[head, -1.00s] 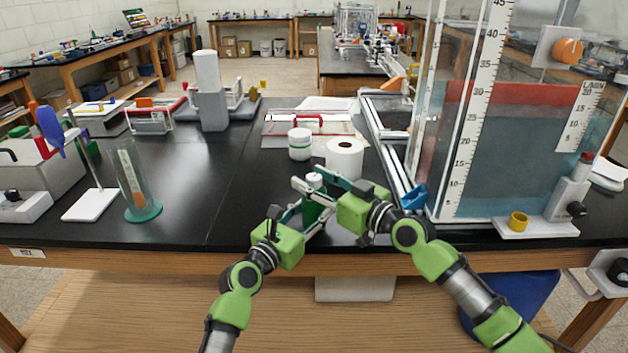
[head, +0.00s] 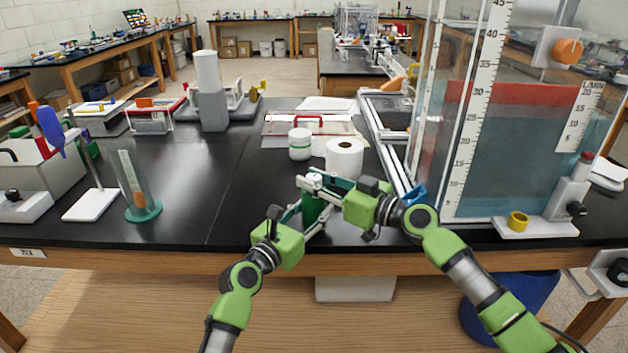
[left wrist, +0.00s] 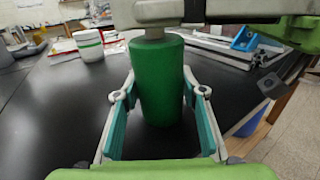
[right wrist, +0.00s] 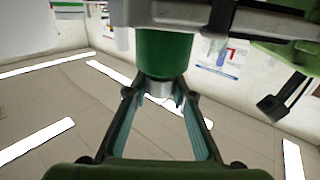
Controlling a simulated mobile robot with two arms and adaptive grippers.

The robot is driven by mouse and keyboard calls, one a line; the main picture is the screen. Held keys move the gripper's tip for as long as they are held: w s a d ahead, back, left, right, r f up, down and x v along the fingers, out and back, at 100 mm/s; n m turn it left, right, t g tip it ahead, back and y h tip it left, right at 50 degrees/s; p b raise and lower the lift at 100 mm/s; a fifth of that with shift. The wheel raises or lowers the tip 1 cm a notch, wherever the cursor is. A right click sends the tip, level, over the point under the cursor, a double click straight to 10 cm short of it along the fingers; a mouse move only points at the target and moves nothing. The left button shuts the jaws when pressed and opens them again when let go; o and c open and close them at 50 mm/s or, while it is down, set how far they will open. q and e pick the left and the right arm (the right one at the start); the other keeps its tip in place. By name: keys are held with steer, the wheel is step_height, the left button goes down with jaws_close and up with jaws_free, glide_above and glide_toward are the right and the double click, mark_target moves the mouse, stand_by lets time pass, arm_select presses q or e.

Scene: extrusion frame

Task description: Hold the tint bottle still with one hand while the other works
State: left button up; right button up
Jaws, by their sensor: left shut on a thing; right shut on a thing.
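The green tint bottle (head: 313,209) stands upright near the bench's front edge; its green body fills the middle of the left wrist view (left wrist: 162,85). My left gripper (head: 314,213) is shut on the bottle's body, with one teal-padded finger on each side. My right gripper (head: 311,183) is shut at the top of the bottle, on its pale cap (right wrist: 160,87), just above my left gripper. The right fingers hide most of the cap in the head view.
A white roll (head: 344,160) and a white jar with a green band (head: 300,145) stand just behind the bottle. A clear water tank (head: 520,150) with a scale rises at the right.

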steer(key=shift+f+n+g+y, duration=0.1)
steer(key=shift+n+g+y, duration=0.7)
steer(key=shift+g, duration=0.3)
steer(key=o, duration=1.2)
steer(key=shift+c, duration=0.2)
steer(key=shift+d, duration=0.1)
steer(key=v, duration=1.2)
